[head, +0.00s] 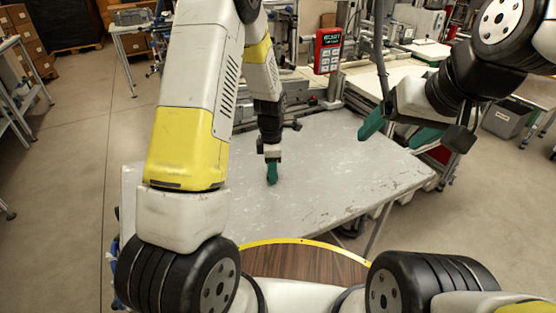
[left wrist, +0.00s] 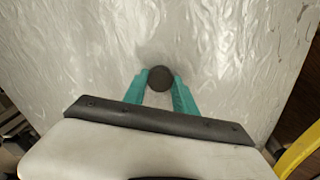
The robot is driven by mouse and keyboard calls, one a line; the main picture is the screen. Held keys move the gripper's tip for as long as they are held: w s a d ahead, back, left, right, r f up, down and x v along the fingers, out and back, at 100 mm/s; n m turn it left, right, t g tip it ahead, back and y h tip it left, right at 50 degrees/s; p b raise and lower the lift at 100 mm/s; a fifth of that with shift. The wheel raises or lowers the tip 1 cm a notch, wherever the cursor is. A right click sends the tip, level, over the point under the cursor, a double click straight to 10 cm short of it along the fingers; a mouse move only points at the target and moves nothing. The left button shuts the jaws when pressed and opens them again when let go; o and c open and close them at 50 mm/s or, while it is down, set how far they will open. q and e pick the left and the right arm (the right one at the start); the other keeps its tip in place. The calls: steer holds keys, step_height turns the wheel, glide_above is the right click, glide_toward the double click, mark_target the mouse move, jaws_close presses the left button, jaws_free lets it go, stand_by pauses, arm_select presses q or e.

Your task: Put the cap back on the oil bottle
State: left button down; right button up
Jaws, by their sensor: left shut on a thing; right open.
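My left gripper (head: 271,175) points down over the grey table. In the left wrist view its green fingers (left wrist: 160,90) are shut on a dark round thing (left wrist: 160,78), one finger on each side. It looks like a cap seen from above; I cannot tell whether a bottle is under it. In the head view the fingers hide this thing. My right gripper (head: 398,132) is open and empty, raised over the right part of the table. I cannot make out a separate oil bottle in either view.
The scuffed grey table (head: 330,195) is mostly bare around my left gripper. A red handheld device with a screen (head: 328,51) stands up beyond the table's far edge. A brown wooden round surface with a yellow rim (head: 300,262) is close in front of me.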

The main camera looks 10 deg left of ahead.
arm_select(q)
steer(key=shift+r, duration=0.55)
step_height(320, 180, up, 2)
steer(key=shift+r, duration=0.2)
steer(key=s+a, duration=0.3)
steer(key=a, duration=0.1)
steer(key=s+a+r, duration=0.1)
steer(key=s+a, duration=0.6)
steer(key=shift+s+a+r, duration=0.25)
steer(key=shift+s+a, duration=0.15)
